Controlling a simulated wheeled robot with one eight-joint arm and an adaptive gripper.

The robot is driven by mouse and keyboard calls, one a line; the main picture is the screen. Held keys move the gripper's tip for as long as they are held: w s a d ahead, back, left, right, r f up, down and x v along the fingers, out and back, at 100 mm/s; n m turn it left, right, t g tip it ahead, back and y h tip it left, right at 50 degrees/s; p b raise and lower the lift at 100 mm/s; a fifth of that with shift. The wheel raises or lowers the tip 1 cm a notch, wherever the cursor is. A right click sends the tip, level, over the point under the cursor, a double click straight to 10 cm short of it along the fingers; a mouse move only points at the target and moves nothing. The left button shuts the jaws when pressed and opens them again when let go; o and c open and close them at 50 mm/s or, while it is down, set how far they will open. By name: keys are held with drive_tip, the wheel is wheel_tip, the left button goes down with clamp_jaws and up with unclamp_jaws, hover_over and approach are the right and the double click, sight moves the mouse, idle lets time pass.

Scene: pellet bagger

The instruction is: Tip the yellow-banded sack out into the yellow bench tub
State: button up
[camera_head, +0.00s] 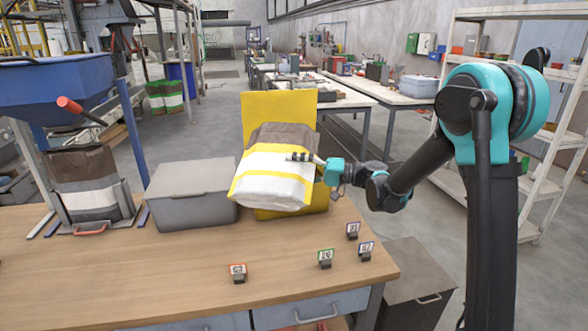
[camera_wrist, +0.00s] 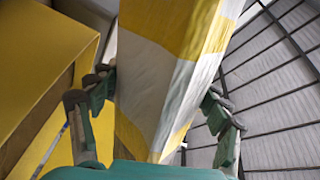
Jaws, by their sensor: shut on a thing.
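The yellow-banded sack (camera_head: 278,165) is brown at one end and white with yellow bands at the other. It is held tilted over the yellow bench tub (camera_head: 263,213), its brown end up and back. My gripper (camera_head: 318,165) is shut on the sack's right side. In the wrist view the sack (camera_wrist: 178,80) lies between the fingers of my gripper (camera_wrist: 158,115). The tub stands on the bench with its yellow lid or back panel (camera_head: 279,112) upright behind. Its yellow wall (camera_wrist: 40,70) shows at left in the wrist view. The sack hides the tub's opening and contents.
A closed grey tub (camera_head: 190,195) stands left of the yellow one on the wooden bench (camera_head: 180,255). Further left, another sack (camera_head: 90,182) stands under a blue hopper (camera_head: 55,85). Small tags (camera_head: 237,273) stand near the front edge.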

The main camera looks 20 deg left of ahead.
drive_tip(key=shift+s+d+r+n, duration=0.1)
drive_tip(key=shift+s+r+n, duration=0.2)
drive_tip(key=shift+r+n, duration=0.25)
drive_tip(key=shift+s+r+n, duration=0.25)
drive_tip(key=shift+r+n, duration=0.2)
drive_tip(key=shift+n, duration=0.1)
drive_tip(key=shift+r+n, duration=0.35)
drive_tip(key=shift+n, duration=0.35)
drive_tip(key=shift+w+n, duration=0.35)
drive_tip(key=shift+n, duration=0.25)
drive_tip(key=n, duration=0.2)
drive_tip(key=shift+w+r+n, duration=0.3)
drive_tip(key=shift+w+r, duration=0.1)
drive_tip(key=n, duration=0.1)
drive_tip(key=w+n, duration=0.1)
drive_tip(key=n, duration=0.1)
drive_tip(key=r+n, duration=0.1)
drive_tip(key=shift+w+a+n, duration=0.25)
drive_tip(key=shift+n, duration=0.05)
